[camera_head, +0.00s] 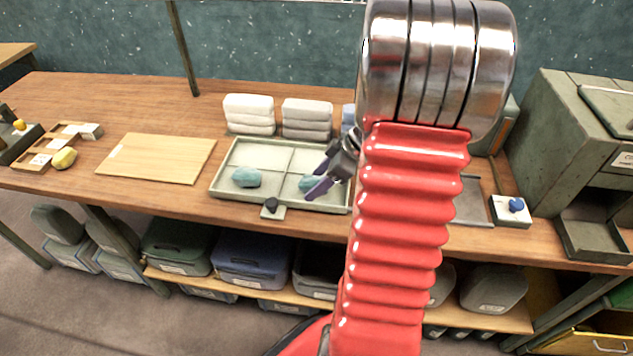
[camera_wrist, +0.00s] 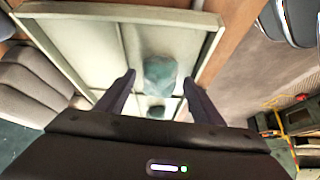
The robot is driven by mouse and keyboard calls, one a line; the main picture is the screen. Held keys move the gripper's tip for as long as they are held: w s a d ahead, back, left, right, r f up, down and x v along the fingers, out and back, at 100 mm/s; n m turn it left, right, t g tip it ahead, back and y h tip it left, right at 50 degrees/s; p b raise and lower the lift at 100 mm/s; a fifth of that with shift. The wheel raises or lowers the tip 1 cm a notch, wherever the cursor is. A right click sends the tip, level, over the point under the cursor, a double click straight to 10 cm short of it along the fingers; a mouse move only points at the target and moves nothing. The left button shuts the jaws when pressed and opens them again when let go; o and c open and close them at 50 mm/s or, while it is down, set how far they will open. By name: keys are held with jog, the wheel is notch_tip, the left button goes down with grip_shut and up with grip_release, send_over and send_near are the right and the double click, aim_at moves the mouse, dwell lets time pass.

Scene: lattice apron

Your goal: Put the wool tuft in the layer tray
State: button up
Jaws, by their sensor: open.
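The layer tray appears to be the pale grey-green divided tray (camera_head: 285,150) on the wooden table; its rim also shows in the wrist view (camera_wrist: 120,12). Two teal wool tufts are in it: one (camera_head: 247,177) in the front left compartment and one (camera_head: 307,183) in the front right compartment. My gripper (camera_head: 318,178) is open above the right part of the tray, partly covering the right tuft. In the wrist view, a teal tuft (camera_wrist: 160,72) shows between and beyond the fingers, with a darker lump (camera_wrist: 156,112) lower down. I see no contact.
Folded white cloths (camera_head: 250,115) stand behind the tray. A blue lump (camera_head: 516,204) sits on a white block at the right, near a green cabinet (camera_head: 575,140).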

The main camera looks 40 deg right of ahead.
jog(key=v, duration=1.2)
dwell(0.6)
jog(key=w+a+r+m+g+h, duration=0.1)
jog(key=a+r+m+g+h, duration=0.2)
jog(key=a, duration=1.4)
jog(key=s+a+r+m+t, duration=0.1)
jog(key=s+a+r+m, duration=0.1)
jog(key=a, duration=0.5)
jog(key=s+a+r+m+t, duration=0.1)
jog(key=s+a+t, duration=0.1)
jog(key=a, duration=0.5)
jog(key=shift+s+a+r+m+h, duration=0.3)
jog(key=shift+s+r+m, duration=0.1)
jog(key=shift+s, duration=0.45)
